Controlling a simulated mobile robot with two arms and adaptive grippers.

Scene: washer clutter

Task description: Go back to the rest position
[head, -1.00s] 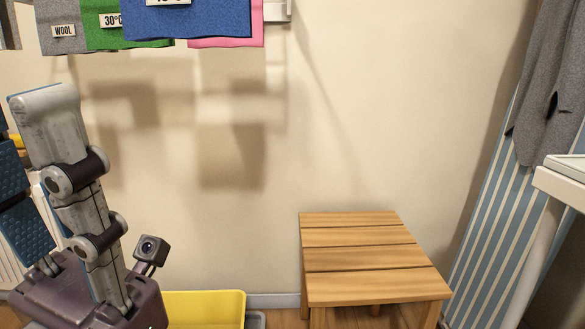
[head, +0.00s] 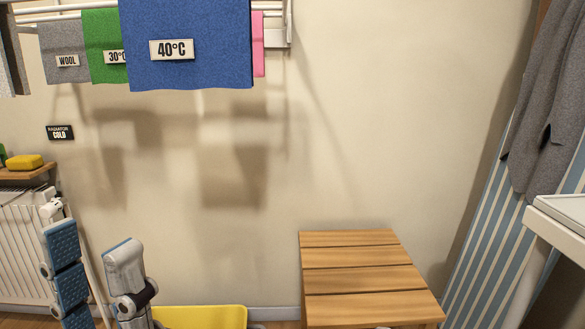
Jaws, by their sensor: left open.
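My left gripper (head: 86,235) is at the lower left of the head view, fingers pointing up. One finger shows blue textured pads, the other a grey-white tip with dark joints. The fingers stand apart with nothing between them, so it is open and empty. Its palm is cut off by the bottom edge. It shows in front of the white radiator (head: 20,245) and left of a yellow container (head: 200,317). My right gripper is not in view.
Grey, green, blue (head: 187,50) and pink cloths hang from a rack at the top left. A shelf (head: 27,173) holds a yellow sponge (head: 24,162). A wooden stool (head: 360,275) stands centre right. A white-topped unit (head: 560,222) and grey garment (head: 545,130) are right. The middle wall is clear.

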